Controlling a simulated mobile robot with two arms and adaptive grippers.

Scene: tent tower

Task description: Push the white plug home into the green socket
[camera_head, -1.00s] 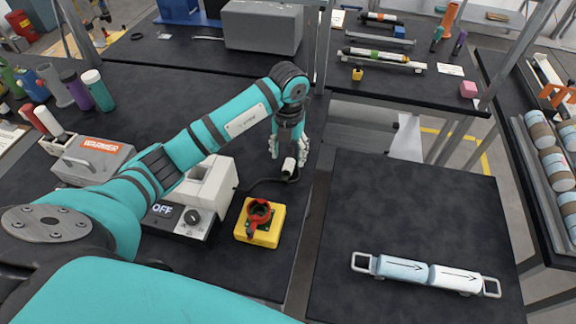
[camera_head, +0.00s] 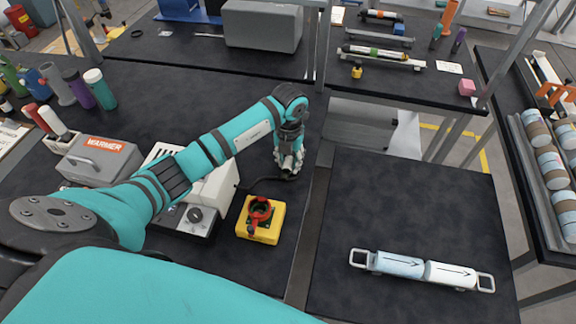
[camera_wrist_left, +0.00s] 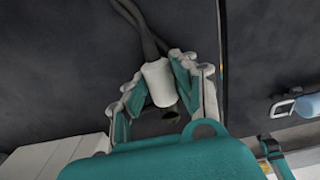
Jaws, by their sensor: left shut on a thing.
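My left gripper (camera_head: 289,168) is in the middle of the dark table, near its right edge. It is shut on the white plug (camera_wrist_left: 157,84), which sits between the two fingers in the left wrist view with its dark cable running up and away. In the head view the fingers mostly hide the plug. The box is nearer to the head camera than the gripper, a little to the left. Plug and socket are apart. My right gripper is not in view.
The yellow box (camera_head: 272,231) stands on open table, right of a white and grey device (camera_head: 218,188). A grey warmer (camera_head: 100,160) is at the left. A gap separates this table from the right one, which holds a white carrier with cylinders (camera_head: 425,271).

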